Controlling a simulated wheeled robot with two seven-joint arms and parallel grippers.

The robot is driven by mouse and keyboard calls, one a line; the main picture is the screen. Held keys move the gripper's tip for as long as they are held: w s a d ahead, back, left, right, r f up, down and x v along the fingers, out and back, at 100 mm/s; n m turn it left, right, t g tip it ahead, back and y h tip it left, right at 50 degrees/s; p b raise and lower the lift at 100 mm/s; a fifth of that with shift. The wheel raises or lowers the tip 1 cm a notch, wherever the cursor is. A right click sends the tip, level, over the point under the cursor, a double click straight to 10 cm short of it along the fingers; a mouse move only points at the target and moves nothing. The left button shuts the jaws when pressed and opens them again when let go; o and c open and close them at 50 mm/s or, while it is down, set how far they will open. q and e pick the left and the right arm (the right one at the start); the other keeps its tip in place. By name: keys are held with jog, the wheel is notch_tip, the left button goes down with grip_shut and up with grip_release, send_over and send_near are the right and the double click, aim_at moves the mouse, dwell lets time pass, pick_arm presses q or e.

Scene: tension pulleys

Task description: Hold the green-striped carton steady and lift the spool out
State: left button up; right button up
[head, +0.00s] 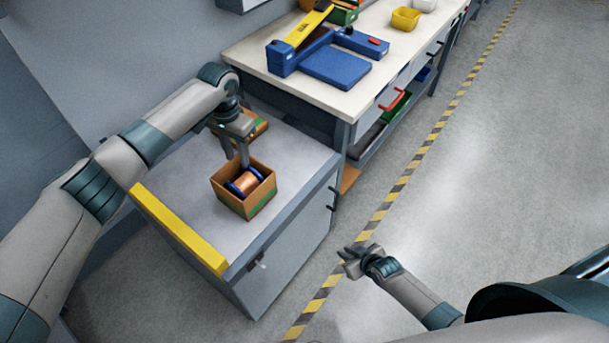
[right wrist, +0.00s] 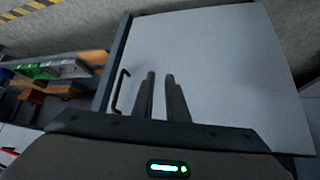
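The open-topped carton (head: 231,198) is brown with a green stripe low on its side. It stands upright on the grey cabinet top in the head view. The spool (head: 244,183), copper wire between blue flanges, lies on its side in the carton. My left gripper (head: 236,160) points down at the carton's far wall, its fingers apart. Whether a finger touches the wall or is inside it cannot be told. My right gripper (head: 349,260) is empty, away from the carton and beyond the cabinet's right side; the right wrist view shows its fingers (right wrist: 160,82) with a narrow gap.
Another carton (head: 260,128) is behind my left gripper, partly hidden. A yellow strip (head: 178,228) edges the cabinet top (head: 180,190). A workbench (head: 345,98) with a blue and yellow device (head: 335,68) adjoins it. The floor to the right is clear.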

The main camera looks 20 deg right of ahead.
aim_at(250, 179)
jog(key=w+a+r+n+t+y, duration=0.1)
jog(key=w+a+r+y, duration=0.1)
jog(key=r, duration=0.8)
jog(key=w+a+r+n+t+y, duration=0.1)
jog(key=w+a+r, duration=0.4)
jog(key=r, duration=0.6)
jog(key=w+a+r+n+t+y, duration=0.1)
jog(key=w+a+r, duration=0.3)
jog(key=r, duration=0.7)
jog(key=shift+w+n+y, duration=0.45)
jog(key=shift+n+y, duration=0.05)
jog(key=shift+y, duration=0.4)
jog(key=shift+a, duration=0.1)
jog(key=x, duration=1.7)
jog(key=shift+w+a, duration=0.15)
jog(key=shift+w, duration=0.1)
